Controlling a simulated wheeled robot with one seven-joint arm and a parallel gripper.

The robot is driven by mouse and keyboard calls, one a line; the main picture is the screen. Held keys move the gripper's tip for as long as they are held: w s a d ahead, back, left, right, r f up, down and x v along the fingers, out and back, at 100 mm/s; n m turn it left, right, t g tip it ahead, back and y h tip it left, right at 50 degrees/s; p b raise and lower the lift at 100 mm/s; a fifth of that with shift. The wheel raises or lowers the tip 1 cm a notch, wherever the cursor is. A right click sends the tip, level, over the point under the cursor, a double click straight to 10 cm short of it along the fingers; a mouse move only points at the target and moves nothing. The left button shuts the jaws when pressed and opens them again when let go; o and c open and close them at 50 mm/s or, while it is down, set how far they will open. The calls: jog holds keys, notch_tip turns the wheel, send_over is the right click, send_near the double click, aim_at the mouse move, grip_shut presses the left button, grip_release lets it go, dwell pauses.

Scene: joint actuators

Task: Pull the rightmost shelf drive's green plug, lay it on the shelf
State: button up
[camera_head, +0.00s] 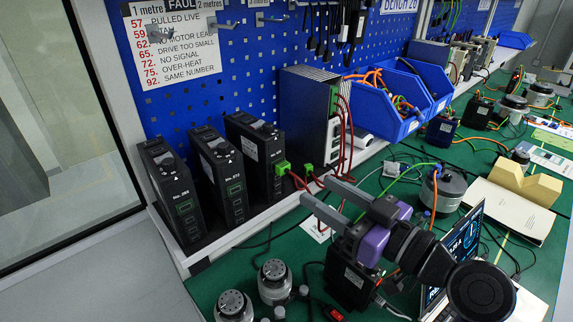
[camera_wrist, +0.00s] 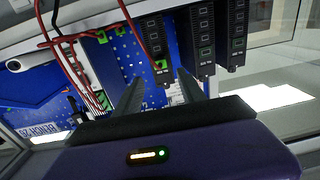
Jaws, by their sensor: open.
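Three black drives stand upright in a row on the shelf (camera_head: 240,225). The rightmost drive (camera_head: 256,160) has a green plug (camera_head: 283,168) with red wires at its lower front. In the wrist view, where the scene appears upside down, the plug (camera_wrist: 161,64) shows on that drive (camera_wrist: 150,38). My gripper (camera_head: 317,190) is open and empty, in front of the shelf and to the right of the plug in the head view. In the wrist view my gripper (camera_wrist: 159,77) has its fingertips on either side of the plug's line, apart from it.
A power supply (camera_head: 305,110) with another green connector (camera_head: 308,170) and red wires stands right of the drives. Blue bins (camera_head: 388,115) with cables are beyond. Round motors (camera_head: 274,282) stand on the green bench below. Bare shelf lies before the drives.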

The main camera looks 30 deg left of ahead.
aim_at(286, 170)
jog(key=x, duration=0.8)
jog(key=shift+f+b, duration=0.15)
jog(key=shift+b, duration=0.15)
jog(key=shift+w+a, duration=0.15)
jog(key=shift+a, duration=0.35)
jog(key=shift+b, duration=0.9)
dwell(0.6)
grip_shut()
dwell(0.8)
